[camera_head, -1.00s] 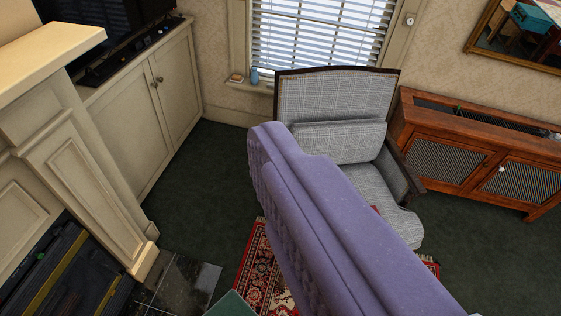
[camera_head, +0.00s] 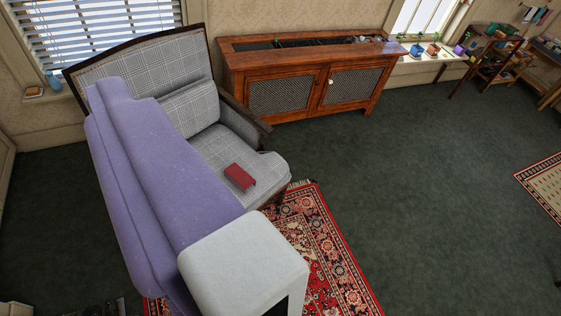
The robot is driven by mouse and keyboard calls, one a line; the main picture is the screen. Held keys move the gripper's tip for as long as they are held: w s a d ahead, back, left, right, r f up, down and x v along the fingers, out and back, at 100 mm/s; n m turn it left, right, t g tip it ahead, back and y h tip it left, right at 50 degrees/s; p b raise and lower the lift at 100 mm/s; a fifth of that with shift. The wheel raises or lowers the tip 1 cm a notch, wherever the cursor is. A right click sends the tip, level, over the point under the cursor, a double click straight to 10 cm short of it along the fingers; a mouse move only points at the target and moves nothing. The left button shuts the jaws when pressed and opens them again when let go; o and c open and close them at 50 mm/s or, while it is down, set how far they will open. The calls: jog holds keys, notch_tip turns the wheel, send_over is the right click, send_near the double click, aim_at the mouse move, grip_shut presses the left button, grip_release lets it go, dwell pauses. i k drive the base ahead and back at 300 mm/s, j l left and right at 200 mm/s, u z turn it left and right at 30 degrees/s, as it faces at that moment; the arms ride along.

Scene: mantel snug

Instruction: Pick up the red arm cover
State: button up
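A small dark red, flat, roughly rectangular thing (camera_head: 240,177), which I take to be the red arm cover, lies on the seat of the grey checked armchair (camera_head: 155,65). It lies near the front of the seat, with nothing on top of it. My gripper is not in view, so its opening and distance from the red thing do not show.
A long purple upholstered piece (camera_head: 165,170) stands close in front of the armchair. A pale grey, round-cornered block (camera_head: 245,262) is at the bottom. A patterned red rug (camera_head: 325,250) and wooden cabinet (camera_head: 300,75) lie beyond. Dark green carpet (camera_head: 440,190) is open at right.

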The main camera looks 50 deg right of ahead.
aim_at(243, 180)
jog(key=z, duration=0.8)
jog(key=i+l, duration=0.1)
jog(key=l, duration=0.35)
jog(key=i+l, duration=0.1)
jog(key=l, duration=0.35)
jog(key=i+l+u, duration=0.1)
jog(key=l, duration=0.35)
jog(key=i+l+u, duration=0.15)
jog(key=i+l, duration=0.6)
jog(key=i, duration=0.15)
jog(key=i+j, duration=0.3)
jog(key=i, duration=0.2)
jog(key=i+j+u, duration=0.1)
jog(key=i+j, duration=0.2)
jog(key=i, duration=0.25)
